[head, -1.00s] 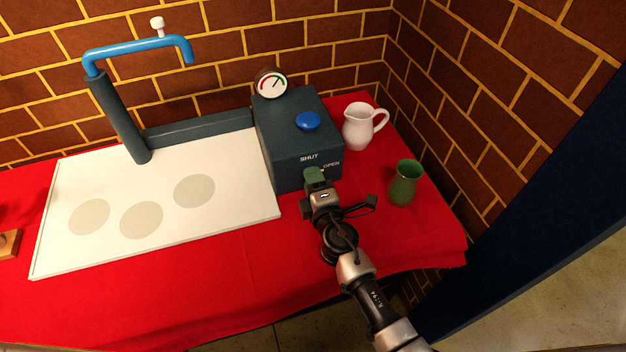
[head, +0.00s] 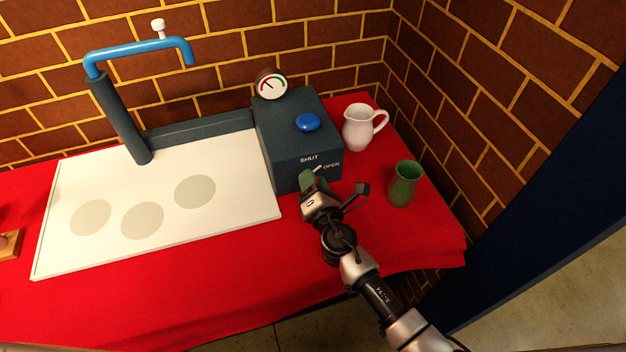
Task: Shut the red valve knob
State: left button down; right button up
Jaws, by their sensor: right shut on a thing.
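The dark blue-grey valve box (head: 290,130) stands at the right end of the white board, with the words SHUT and OPEN on its front face. My right gripper (head: 309,182) is at that front face, just under the word SHUT, shut on the red valve knob, which it hides. A short pale pointer mark shows between the gripper and the word OPEN. The round gauge (head: 271,87) on the box has its needle toward the upper left. My left gripper is not in view.
A blue button (head: 307,122) is on the box top. A white pitcher (head: 359,128) and a green vase (head: 403,184) stand to the right. A blue spout (head: 140,48) rises over the white board (head: 150,185), which is clear. A brick wall closes the back.

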jog(key=n+p, duration=0.1)
jog(key=n, duration=0.4)
jog(key=shift+n, duration=0.3)
jog(key=shift+n+p, duration=0.8)
jog(key=shift+n, duration=1.4)
jog(key=shift+f, duration=0.1)
jog(key=o, duration=0.9)
jog(key=v, duration=1.1)
jog(key=shift+w, duration=0.1)
